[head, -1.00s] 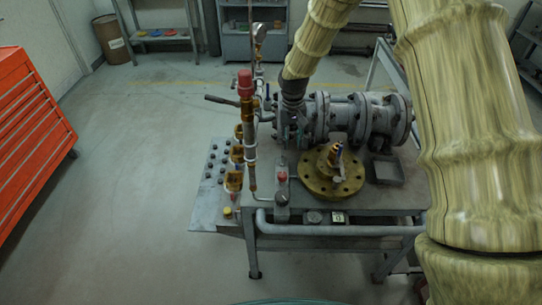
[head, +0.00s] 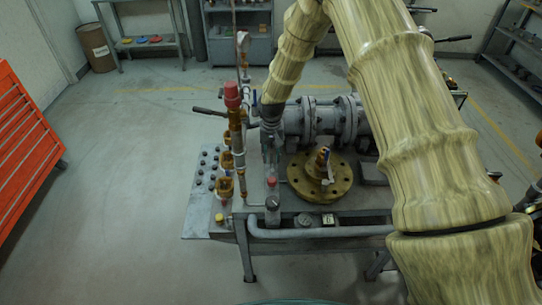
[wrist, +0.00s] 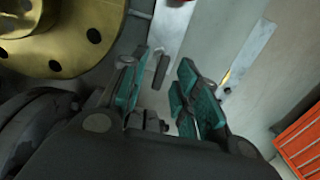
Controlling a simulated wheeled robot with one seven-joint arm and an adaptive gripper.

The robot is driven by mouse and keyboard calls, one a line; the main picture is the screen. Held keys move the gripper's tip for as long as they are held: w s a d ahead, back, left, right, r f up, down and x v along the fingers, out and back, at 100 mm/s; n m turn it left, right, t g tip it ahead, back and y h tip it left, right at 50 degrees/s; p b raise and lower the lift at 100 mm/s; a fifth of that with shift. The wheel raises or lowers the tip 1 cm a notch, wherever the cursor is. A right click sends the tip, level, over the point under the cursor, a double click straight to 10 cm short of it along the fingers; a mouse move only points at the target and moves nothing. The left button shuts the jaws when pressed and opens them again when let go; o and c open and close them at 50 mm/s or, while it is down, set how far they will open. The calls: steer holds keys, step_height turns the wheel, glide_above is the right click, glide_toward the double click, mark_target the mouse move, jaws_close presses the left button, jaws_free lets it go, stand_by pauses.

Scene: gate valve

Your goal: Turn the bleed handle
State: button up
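My gripper (head: 271,154) points down at the left end of the grey valve body (head: 320,118), above and slightly behind a small red-topped fitting (head: 271,183). In the wrist view its teal-padded fingers (wrist: 161,98) stand apart. A small dark bar (wrist: 161,71) shows between and beyond the fingertips; I cannot tell if it touches them. A pale flat metal strip (wrist: 176,30) lies beyond it, with a red part at the top edge. I cannot tell for sure which part is the bleed handle. A dark lever (head: 208,111) sticks out left of the red-capped pipe (head: 232,95).
A brass flange (head: 318,180) stands right of my gripper; it also fills the wrist view's upper left (wrist: 75,40). The vertical pipe with brass fittings stands close on the left. A grey pipe rail (head: 320,231) runs along the bench front. Floor at left is clear up to the red cabinet (head: 28,145).

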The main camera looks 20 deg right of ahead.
steer(key=shift+f+p, duration=0.3)
steer(key=shift+f, duration=0.8)
steer(key=shift+c, duration=0.4)
jaws_close()
